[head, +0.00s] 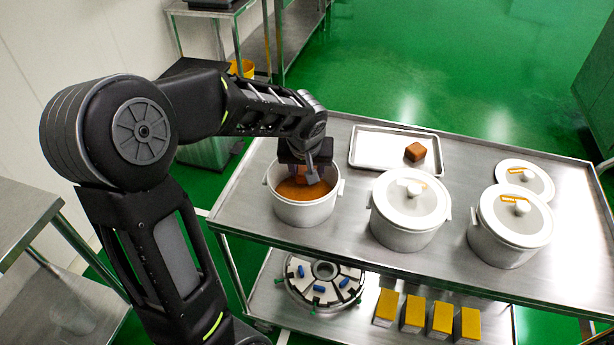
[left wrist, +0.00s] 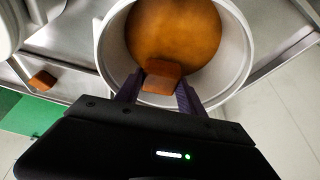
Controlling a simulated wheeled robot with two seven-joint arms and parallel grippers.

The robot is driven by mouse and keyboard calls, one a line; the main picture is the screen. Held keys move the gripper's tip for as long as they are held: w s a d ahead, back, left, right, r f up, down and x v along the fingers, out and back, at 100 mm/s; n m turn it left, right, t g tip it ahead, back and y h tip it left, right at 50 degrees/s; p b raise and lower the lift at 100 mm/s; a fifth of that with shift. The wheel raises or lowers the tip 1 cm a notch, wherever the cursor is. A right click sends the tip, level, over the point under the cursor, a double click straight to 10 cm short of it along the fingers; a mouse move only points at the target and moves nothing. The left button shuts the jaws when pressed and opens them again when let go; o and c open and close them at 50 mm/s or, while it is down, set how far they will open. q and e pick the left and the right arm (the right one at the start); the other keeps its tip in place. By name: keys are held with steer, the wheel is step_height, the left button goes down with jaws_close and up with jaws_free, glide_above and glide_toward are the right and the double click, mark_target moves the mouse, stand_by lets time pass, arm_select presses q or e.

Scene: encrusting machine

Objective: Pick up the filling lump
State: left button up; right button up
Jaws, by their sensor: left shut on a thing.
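My left gripper (head: 310,178) reaches down into the open white pot (head: 304,213) at the left of the steel cart. It is shut on a brown filling lump (left wrist: 162,76), which shows between the two fingers in the left wrist view. Below the lump, the pot holds an orange-brown filling (left wrist: 175,30). I cannot tell whether the lump touches it. Another brown lump (head: 415,151) lies on the metal tray (head: 375,150) behind the pots. It also shows at the left in the left wrist view (left wrist: 43,80). My right gripper is not in view.
Two lidded white pots (head: 405,225) (head: 508,240) stand to the right on the cart top. A loose lid (head: 524,177) lies behind the far right pot. The lower shelf holds a round device (head: 322,283) and several yellow-topped boxes (head: 440,318).

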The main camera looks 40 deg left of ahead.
arm_select(q)
step_height(320, 180, up, 7)
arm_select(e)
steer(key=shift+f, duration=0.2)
arm_select(q)
steer(key=shift+w, duration=0.1)
stand_by(0.6)
